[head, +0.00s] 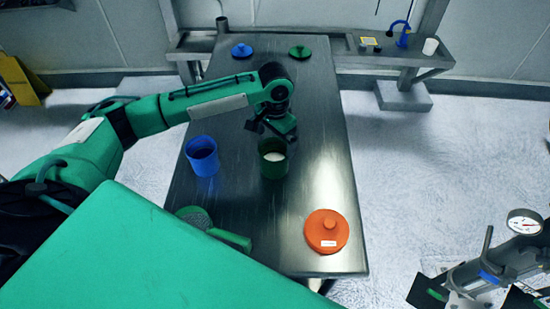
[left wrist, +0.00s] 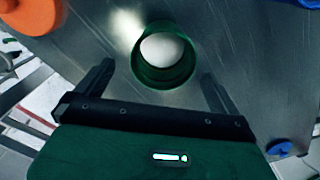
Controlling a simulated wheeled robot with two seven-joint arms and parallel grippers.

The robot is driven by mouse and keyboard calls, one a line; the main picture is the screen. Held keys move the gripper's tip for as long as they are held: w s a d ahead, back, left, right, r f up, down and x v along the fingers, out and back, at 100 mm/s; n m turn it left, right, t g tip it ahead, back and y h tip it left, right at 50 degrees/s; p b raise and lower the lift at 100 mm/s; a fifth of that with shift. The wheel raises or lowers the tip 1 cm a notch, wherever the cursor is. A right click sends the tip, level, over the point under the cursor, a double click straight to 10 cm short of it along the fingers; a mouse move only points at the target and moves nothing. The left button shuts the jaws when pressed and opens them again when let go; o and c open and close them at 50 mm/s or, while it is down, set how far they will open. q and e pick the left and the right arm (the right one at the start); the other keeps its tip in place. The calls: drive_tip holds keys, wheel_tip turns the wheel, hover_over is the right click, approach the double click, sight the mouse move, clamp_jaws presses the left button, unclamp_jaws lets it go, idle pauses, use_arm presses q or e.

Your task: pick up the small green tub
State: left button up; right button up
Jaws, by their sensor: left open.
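The small green tub (head: 273,164) stands upright on the metal table (head: 320,120), with white powder inside. My left gripper (head: 272,127) is just behind and above the tub in the head view. In the left wrist view the tub (left wrist: 164,60) lies ahead of and between the two open fingers (left wrist: 155,85), and I see its rim and the white powder. The fingers do not visibly touch it. My right gripper is not in view.
A blue tub (head: 202,157) stands left of the green one. A green-handled sifter (head: 228,237) and an orange lid (head: 327,232) lie nearer. A blue lid (head: 241,51) and a green lid (head: 300,52) are at the far end.

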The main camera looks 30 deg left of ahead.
sight(274, 158)
use_arm(q)
wheel_tip(274, 158, down, 5)
drive_tip(key=shift+r+p, duration=0.1)
drive_tip(key=shift+p, duration=0.5)
drive_tip(key=f+p, duration=0.1)
drive_tip(key=f, duration=0.1)
drive_tip(key=f+p, duration=0.1)
drive_tip(key=f, duration=0.1)
drive_tip(key=shift+w+a+f, duration=0.15)
drive_tip(key=shift+a+f, duration=0.05)
drive_tip(key=shift+f, duration=0.2)
drive_tip(key=c, duration=1)
drive_tip(key=shift+r, duration=0.1)
wheel_tip(274, 158, up, 20)
drive_tip(key=b, duration=0.4)
drive_tip(key=shift+b, duration=0.35)
